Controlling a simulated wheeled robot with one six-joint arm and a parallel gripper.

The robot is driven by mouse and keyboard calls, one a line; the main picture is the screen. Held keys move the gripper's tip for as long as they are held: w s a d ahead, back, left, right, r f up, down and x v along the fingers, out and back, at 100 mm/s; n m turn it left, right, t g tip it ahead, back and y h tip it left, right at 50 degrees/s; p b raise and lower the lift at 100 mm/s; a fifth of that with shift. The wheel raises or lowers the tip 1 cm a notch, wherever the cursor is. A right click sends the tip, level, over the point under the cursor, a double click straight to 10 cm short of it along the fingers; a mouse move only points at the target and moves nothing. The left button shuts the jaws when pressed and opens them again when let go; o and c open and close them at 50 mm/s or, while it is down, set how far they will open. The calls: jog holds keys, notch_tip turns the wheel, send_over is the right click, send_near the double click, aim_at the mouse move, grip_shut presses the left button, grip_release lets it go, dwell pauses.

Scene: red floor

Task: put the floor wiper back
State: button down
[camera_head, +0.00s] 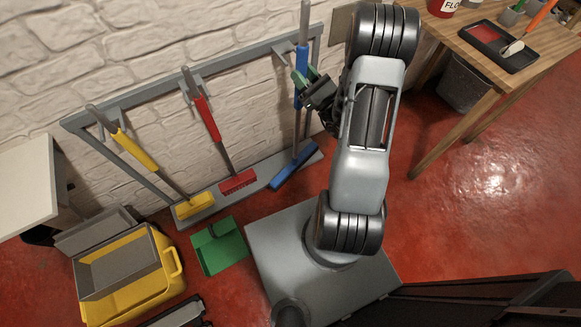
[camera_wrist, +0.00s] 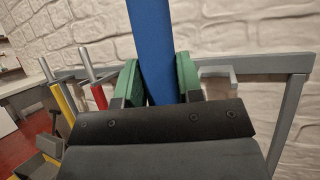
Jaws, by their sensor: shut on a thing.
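The blue floor wiper (camera_head: 295,165) stands nearly upright at the right end of the grey rack (camera_head: 130,101), its blue head low by the rack's base. My gripper (camera_head: 308,84) is shut on its blue handle, with the green fingers on either side of it. In the wrist view, the blue handle (camera_wrist: 152,50) runs up between the green fingers of my gripper (camera_wrist: 158,82). A grey hook (camera_wrist: 217,73) on the rack's top bar shows just right of the handle, apart from it in the picture. Whether the wiper's head rests on the base is hard to tell.
A red-handled tool (camera_head: 207,118) and a yellow-handled tool (camera_head: 137,152) hang on the rack to the left. A green dustpan (camera_head: 220,247) and a yellow bucket (camera_head: 125,300) are on the floor. A wooden table (camera_head: 470,55) stands at the right.

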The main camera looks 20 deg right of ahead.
jog(key=s+d+f+n+g+y+b, duration=0.1)
jog(key=s+d+f+b, duration=0.1)
jog(key=f+b, duration=0.35)
jog(key=s+d+f+y+b, duration=0.1)
jog(key=s+d+f+b, duration=0.15)
jog(key=f+b, duration=0.3)
jog(key=w+a+f, duration=0.1)
jog(key=w+f, duration=0.1)
jog(key=w, duration=0.7)
jog(key=w+f, duration=0.1)
jog(key=w, duration=0.8)
jog(key=shift+a+f+b, duration=0.3)
jog(key=shift+a+f, duration=0.05)
jog(key=shift+a, duration=0.05)
jog(key=shift+f, duration=0.2)
jog(key=c, duration=0.8)
grip_release()
